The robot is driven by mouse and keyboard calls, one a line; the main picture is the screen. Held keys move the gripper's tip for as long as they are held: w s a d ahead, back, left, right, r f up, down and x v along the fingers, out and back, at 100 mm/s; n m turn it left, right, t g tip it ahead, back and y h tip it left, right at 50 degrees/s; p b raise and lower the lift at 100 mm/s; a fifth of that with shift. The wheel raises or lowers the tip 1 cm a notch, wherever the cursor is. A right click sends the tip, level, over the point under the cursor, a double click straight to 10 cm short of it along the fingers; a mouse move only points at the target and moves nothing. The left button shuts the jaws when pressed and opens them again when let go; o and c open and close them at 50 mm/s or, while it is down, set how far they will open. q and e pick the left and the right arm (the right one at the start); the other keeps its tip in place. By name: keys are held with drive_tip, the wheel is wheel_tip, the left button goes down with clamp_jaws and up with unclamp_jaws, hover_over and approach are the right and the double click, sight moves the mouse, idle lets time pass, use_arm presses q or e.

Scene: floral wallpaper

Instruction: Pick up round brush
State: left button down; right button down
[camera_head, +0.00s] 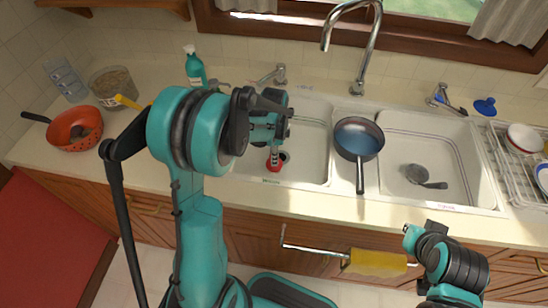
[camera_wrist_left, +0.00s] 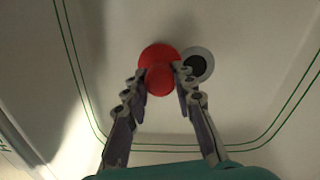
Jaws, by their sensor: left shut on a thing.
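A red round object (camera_head: 273,164), likely the round brush, is low in the left sink basin, beside the dark drain. The left wrist view shows its round red top (camera_wrist_left: 160,70) between the two fingertips. My left gripper (camera_head: 275,147) reaches down into the basin; in the wrist view, the gripper (camera_wrist_left: 160,76) is shut on the red object with a finger on each side. Bristles cannot be made out. My right gripper (camera_head: 409,233) is at the lower right, in front of the counter, and its fingers are too unclear to read.
A pan (camera_head: 358,138) rests over the sink divider. A ladle (camera_head: 424,177) lies in the right basin. A blue round-headed item (camera_head: 485,106) is behind it, and a dish rack (camera_head: 497,150) stands right. A red colander (camera_head: 72,143) and a teal bottle (camera_head: 194,68) stand left. A tall faucet (camera_head: 372,45) rises behind.

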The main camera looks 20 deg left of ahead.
use_arm(q)
wheel_tip(320, 180, up, 3)
drive_tip(key=shift+r+p, duration=0.15)
drive_tip(key=shift+p, duration=0.55)
drive_tip(key=w+d+r+p, duration=0.2)
drive_tip(key=d+r, duration=0.4)
drive_tip(key=d, duration=0.5)
drive_tip(key=shift+w+d+r+p, duration=0.25)
drive_tip(key=shift+r+p, duration=0.1)
drive_tip(key=shift+p, duration=0.45)
drive_tip(key=c, duration=2.3)
unclamp_jaws()
